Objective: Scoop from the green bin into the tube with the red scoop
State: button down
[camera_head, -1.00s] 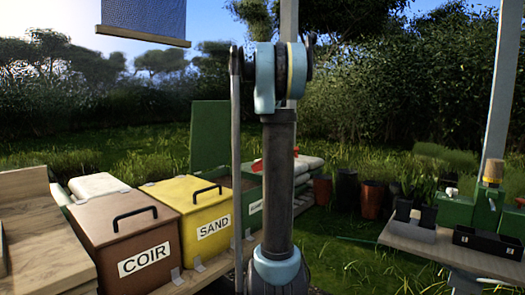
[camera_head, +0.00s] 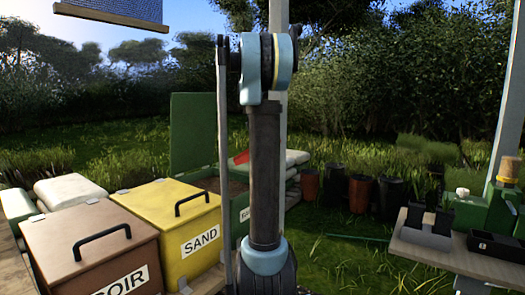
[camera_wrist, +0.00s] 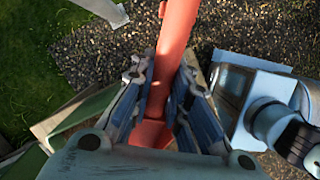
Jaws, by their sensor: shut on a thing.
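My gripper (camera_wrist: 162,95) is shut on the red scoop (camera_wrist: 177,40), whose handle runs up between the fingers in the wrist view. A small red part of the scoop (camera_head: 241,157) shows beside my arm in the head view, near the green bin; my arm hides the gripper there. The green bin (camera_head: 239,214) stands behind the yellow box with its lid (camera_head: 193,130) raised and brown material inside. Two black tube-like pots (camera_head: 414,215) stand in a grey holder on the right bench; I cannot tell whether one is the tube. The scoop's load cannot be seen.
A yellow SAND box (camera_head: 190,218) and a brown COIR box (camera_head: 92,250) are shut at the left. The bench (camera_head: 440,250) at the right bears a black tray (camera_head: 495,245). Several pots (camera_head: 359,194) stand on the grass behind. Open grass lies between bin and bench.

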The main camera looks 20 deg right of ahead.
aim_at(238, 163)
jog(key=shift+a+f+h, duration=2.4)
jog(key=shift+a+f, duration=0.35)
jog(key=shift+a+f+y, duration=1.4)
jog(key=shift+a+f, duration=1.8)
jog(key=shift+a, duration=0.7)
jog(key=shift+w+d+r+y, duration=0.1)
jog(key=shift+d+r+y, duration=0.15)
jog(key=shift+r+y, duration=0.55)
jog(key=shift+s+d+r+y, duration=0.1)
jog(key=shift+d+r+y, duration=0.1)
jog(key=shift+r+y, duration=0.6)
jog(key=shift+w+d+r+y, duration=0.1)
jog(key=shift+d+r+y, duration=0.25)
jog(key=shift+r, duration=0.85)
jog(key=shift+y, duration=0.65)
jog(key=shift+d+r, duration=0.35)
jog(key=shift+r, duration=0.3)
jog(key=shift+d+r, duration=0.4)
jog(key=shift+r, duration=0.25)
jog(key=shift+d+r, duration=0.35)
jog(key=shift+r, duration=0.3)
